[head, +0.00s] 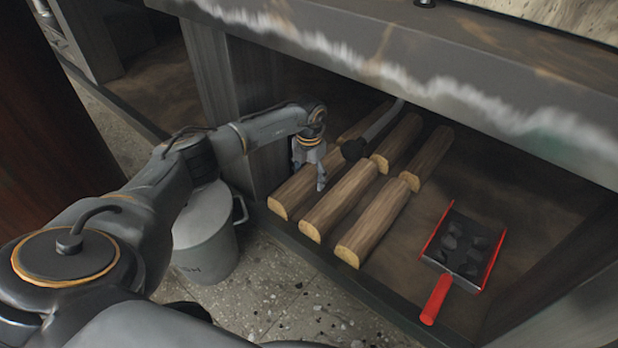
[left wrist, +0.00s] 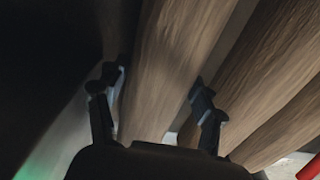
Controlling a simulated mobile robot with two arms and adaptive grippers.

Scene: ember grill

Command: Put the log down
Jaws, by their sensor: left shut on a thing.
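A brown log (head: 290,198) with a pale cut end lies at the left of the front row on the low shelf (head: 480,180). My left gripper (head: 311,178) is down over this log from above. In the left wrist view, the log (left wrist: 165,50) runs between the two fingers of my left gripper (left wrist: 158,84), one on each side, and the gripper is shut on it. The log looks level with its neighbours; whether it touches the shelf is hidden. My right gripper is out of view.
A second log (head: 338,203) and a third log (head: 378,222) lie close on the right, with more behind. A red shovel (head: 434,300) holding dark lumps lies further right. A grey lidded bucket (head: 205,240) stands below my left arm. The counter edge (head: 400,62) overhangs the shelf.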

